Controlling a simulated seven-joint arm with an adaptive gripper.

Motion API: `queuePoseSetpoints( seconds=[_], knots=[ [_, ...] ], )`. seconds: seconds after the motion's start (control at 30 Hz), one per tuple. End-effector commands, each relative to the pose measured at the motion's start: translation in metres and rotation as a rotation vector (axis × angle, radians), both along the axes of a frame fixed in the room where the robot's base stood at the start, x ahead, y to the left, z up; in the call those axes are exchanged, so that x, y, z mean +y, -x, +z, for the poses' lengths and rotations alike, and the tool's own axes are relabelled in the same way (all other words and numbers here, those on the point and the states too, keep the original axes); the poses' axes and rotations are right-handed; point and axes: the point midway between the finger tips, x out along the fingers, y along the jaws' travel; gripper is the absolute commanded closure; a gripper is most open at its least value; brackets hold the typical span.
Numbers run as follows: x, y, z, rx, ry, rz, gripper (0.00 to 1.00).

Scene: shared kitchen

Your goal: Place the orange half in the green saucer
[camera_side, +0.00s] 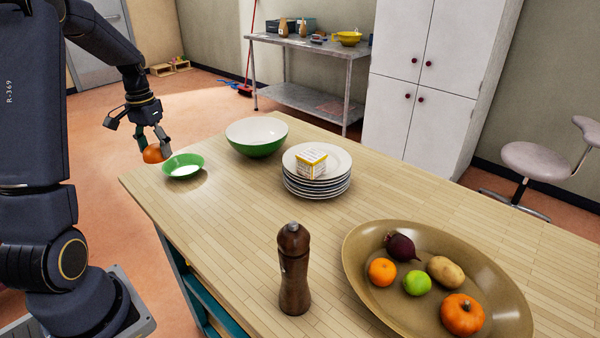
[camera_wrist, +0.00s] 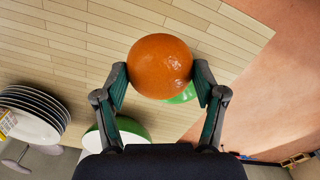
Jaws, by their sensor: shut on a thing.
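My gripper (camera_wrist: 160,78) is shut on the orange half (camera_wrist: 160,62), with one finger on each side of its round orange skin. In the side view the orange half (camera_side: 153,154) hangs at the far left end of the table, just left of the green saucer (camera_side: 183,172) and a little higher than its rim. In the wrist view the orange half hides most of the green saucer (camera_wrist: 184,96). The cut face of the orange half is not visible.
A green and white bowl (camera_side: 257,148) stands right of the saucer. A stack of plates (camera_side: 316,190) with a small box (camera_side: 311,163) on top is further right. A pepper mill (camera_side: 293,270) and a large oval dish (camera_side: 359,290) of produce stand nearer the camera.

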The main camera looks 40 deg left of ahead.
Motion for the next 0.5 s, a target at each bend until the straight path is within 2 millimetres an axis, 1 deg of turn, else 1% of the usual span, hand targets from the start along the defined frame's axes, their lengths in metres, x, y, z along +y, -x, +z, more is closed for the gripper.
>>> queuePoseSetpoints(
  seconds=[0.1,0.23,0.3,0.4,0.5],
  knots=[
    [0.02,-0.026,-0.016,0.001,0.001,-0.003,0.66],
    [0.042,-0.054,-0.032,0.001,0.001,-0.002,0.66],
    [0.05,-0.063,-0.048,0.003,0.003,-0.001,0.66],
    [0.059,-0.075,-0.066,0.001,0.002,-0.002,0.66],
    [0.065,-0.083,-0.078,0.001,0.002,-0.002,0.66]
  ],
)
